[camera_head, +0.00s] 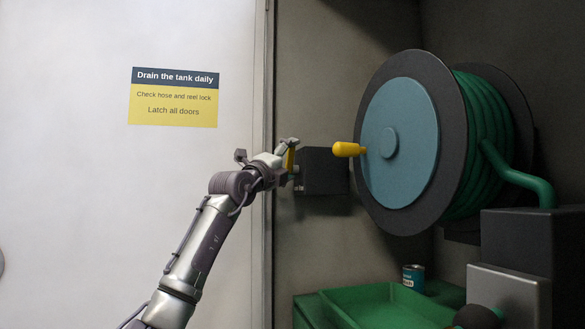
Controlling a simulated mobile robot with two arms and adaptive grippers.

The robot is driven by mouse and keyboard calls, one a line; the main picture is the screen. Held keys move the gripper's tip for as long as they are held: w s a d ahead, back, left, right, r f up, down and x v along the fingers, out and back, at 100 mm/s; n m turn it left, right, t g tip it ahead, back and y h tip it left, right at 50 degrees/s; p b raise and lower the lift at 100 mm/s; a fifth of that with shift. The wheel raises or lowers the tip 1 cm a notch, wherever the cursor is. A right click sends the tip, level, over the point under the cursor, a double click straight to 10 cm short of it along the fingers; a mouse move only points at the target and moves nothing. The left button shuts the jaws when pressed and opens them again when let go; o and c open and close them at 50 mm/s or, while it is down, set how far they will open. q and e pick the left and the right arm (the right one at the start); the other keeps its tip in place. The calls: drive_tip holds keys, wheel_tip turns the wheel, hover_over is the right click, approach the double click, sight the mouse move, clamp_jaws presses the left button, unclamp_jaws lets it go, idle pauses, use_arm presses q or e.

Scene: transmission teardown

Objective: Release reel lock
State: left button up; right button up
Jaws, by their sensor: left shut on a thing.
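The hose reel (400,140) has a blue face with a dark rim, and a green hose is wound on it. A yellow crank knob (346,149) sticks out from its face. A dark box (322,171) is on the wall to the left of the reel. A small yellow lever (290,158) shows at the left of this box, apparently the reel lock. My left gripper (287,160) is shut on this lever. Its fingers partly hide the lever and where it joins the box. My right gripper is not in view.
A green tray (345,308) is at the bottom below the reel, with a small can (413,277) behind it. Dark and grey boxes (508,292) stand at lower right. A door edge (264,250) runs vertically close to my left arm. A notice (173,97) is at upper left.

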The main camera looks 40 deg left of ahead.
use_arm(q)
drive_tip(key=shift+d+f+m+t+h, duration=0.2)
drive_tip(key=shift+m+t+h, duration=0.35)
drive_tip(key=shift+m, duration=0.35)
drive_tip(key=shift+m+h, duration=0.25)
drive_tip(key=shift+m, duration=0.05)
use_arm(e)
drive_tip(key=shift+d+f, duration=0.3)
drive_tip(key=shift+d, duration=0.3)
use_arm(q)
drive_tip(key=shift+f, duration=0.1)
drive_tip(key=o, duration=1.5)
drive_tip(key=shift+s+d, duration=0.1)
drive_tip(key=shift+d, duration=0.05)
drive_tip(key=shift+s, duration=0.1)
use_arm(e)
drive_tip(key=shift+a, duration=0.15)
use_arm(q)
drive_tip(key=v, duration=1.1)
drive_tip(key=shift+s+f, duration=0.25)
drive_tip(key=shift+s, duration=0.1)
